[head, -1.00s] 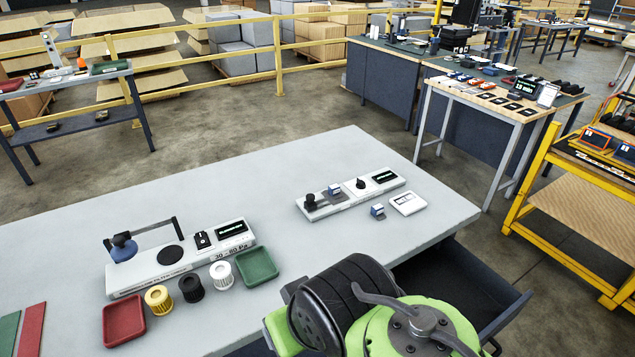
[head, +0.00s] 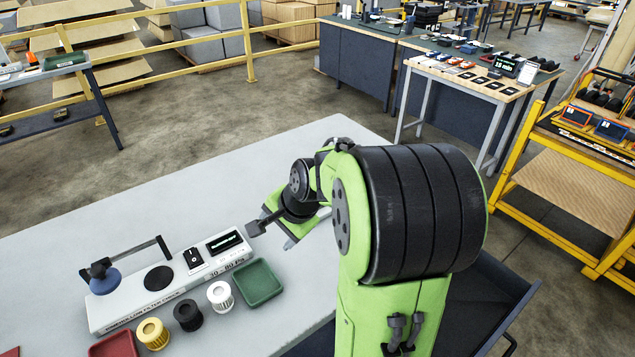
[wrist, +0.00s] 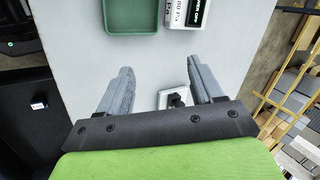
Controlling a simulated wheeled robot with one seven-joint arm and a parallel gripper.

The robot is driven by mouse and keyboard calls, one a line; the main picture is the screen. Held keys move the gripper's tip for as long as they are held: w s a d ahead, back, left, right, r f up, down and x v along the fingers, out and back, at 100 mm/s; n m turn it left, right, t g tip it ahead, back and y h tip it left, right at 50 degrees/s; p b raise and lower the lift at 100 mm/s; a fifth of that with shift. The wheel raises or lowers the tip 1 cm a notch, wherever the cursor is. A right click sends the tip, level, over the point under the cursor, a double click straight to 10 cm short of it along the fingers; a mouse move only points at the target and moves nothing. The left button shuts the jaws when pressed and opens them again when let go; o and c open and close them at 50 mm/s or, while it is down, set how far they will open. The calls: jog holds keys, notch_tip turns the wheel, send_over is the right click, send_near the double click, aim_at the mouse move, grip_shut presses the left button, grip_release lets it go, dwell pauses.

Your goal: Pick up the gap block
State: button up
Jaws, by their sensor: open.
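My gripper (wrist: 160,64) is open, with its two grey fingers apart over the pale tabletop in the wrist view. A small white piece with a black part on it (wrist: 175,97) shows beyond the jaws, near the right finger and partly cut off by the gripper body. It looks like the end of the white gauge unit, but I cannot be sure. I cannot make out the gap block in either current view. In the head view my own arm covers the part of the table where the gauge unit and small blocks stood.
The filter checker (head: 165,280) stands on the grey table (head: 190,200), with a green tray (head: 257,282), a red tray (head: 113,346) and white (head: 220,296), black (head: 187,315) and yellow (head: 152,333) filters in front. A yellow trolley (head: 580,180) stands at the right.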

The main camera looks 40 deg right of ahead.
jog(key=w+d+f+m+t, duration=0.1)
jog(key=d+f+m+t, duration=0.15)
jog(key=d+m, duration=0.4)
jog(key=w+d+f+m+t, duration=0.1)
jog(key=d+f+m, duration=0.2)
jog(key=d+m, duration=0.35)
jog(key=s+d+f+m+t+h, duration=0.1)
jog(key=s+d+m+t, duration=0.1)
jog(key=d+m, duration=0.35)
jog(key=s+d+f+m+t+h, duration=0.1)
jog(key=s+d+m+t, duration=0.2)
jog(key=d, duration=0.6)
jog(key=shift+g, duration=0.35)
jog(key=b+x, duration=0.1)
jog(key=x, duration=0.4)
jog(key=b+x, duration=0.1)
jog(key=x, duration=1)
jog(key=shift+w+d+r+b, duration=0.2)
jog(key=shift+d+r+b, duration=0.1)
jog(key=shift+b, duration=0.1)
jog(key=shift+s, duration=0.1)
jog(key=shift+r, duration=0.1)
jog(key=c, duration=1.2)
